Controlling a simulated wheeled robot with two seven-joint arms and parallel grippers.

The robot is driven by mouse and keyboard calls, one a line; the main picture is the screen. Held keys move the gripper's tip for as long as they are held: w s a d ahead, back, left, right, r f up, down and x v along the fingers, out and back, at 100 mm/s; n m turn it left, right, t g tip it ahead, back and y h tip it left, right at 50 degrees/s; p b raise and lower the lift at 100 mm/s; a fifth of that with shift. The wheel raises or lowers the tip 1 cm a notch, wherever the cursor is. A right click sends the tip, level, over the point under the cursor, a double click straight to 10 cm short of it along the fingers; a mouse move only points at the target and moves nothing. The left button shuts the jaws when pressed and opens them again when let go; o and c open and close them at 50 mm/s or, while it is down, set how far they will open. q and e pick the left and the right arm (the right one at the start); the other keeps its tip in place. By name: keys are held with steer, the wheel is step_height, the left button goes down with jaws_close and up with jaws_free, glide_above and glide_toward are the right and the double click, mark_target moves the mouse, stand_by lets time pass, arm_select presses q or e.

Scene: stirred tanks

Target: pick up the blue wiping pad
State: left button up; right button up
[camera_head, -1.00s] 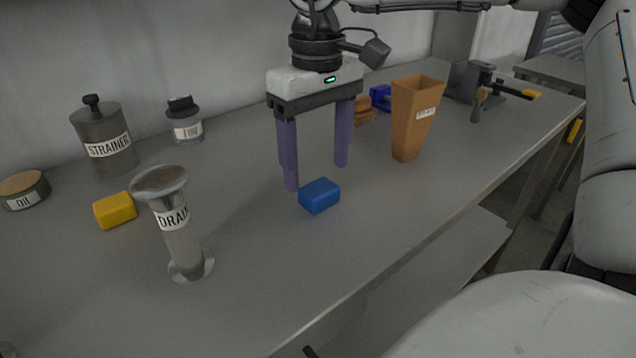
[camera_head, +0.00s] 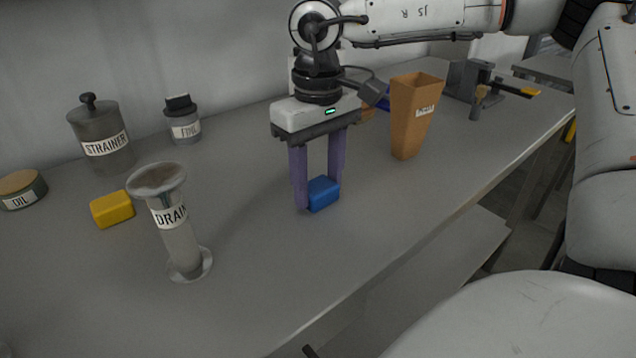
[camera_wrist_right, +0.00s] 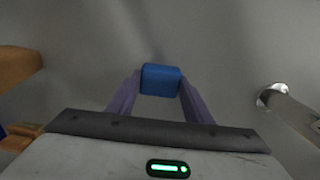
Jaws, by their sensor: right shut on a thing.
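The blue wiping pad (camera_head: 323,194) is a small blue block on the grey table, in the middle of the head view. My right gripper (camera_head: 318,193) points down with its two purple fingers on either side of the pad, shut on it. The right wrist view shows the pad (camera_wrist_right: 161,79) between the fingertips of the gripper (camera_wrist_right: 160,88). Whether the pad touches the table or is just off it, I cannot tell. My left gripper is not in view.
A clear DRAIN vessel (camera_head: 178,230) and a yellow block (camera_head: 112,209) stand to the left. A STRAINER pot (camera_head: 100,135), an OIL tin (camera_head: 22,190) and a FINE jar (camera_head: 183,122) are farther back. An orange-brown tapered bin (camera_head: 414,115) stands right of the gripper. The front table is clear.

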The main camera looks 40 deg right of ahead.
mark_target(318, 185)
steer(key=shift+r, duration=0.15)
step_height(318, 185, up, 18)
steer(key=p, duration=0.3)
